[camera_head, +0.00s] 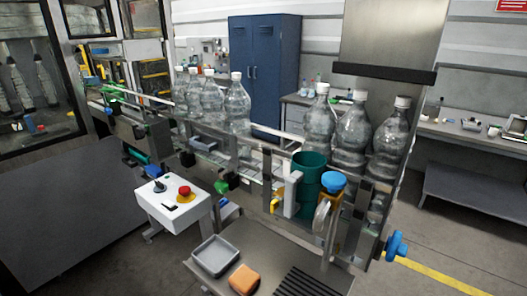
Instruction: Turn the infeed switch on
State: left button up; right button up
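A white control box (178,212) stands on the left of the bottle line. On its sloped top are a black knob-like switch (160,186) and a red mushroom button (184,191) on a yellow base. A small black part (169,206) sits near the front edge of the top. I cannot read any label, so I cannot tell for sure which one is the infeed switch, or which way it is set. Neither of my grippers is in view.
Clear bottles with white caps (350,133) stand along the conveyor. A green cup (308,181), a blue knob (334,181) and a blue handwheel (397,247) are at its near end. A grey tray (214,240) and an orange block (244,280) lie on the lower metal table.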

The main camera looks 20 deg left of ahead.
aim_at(160, 188)
jog(key=u, duration=1.3)
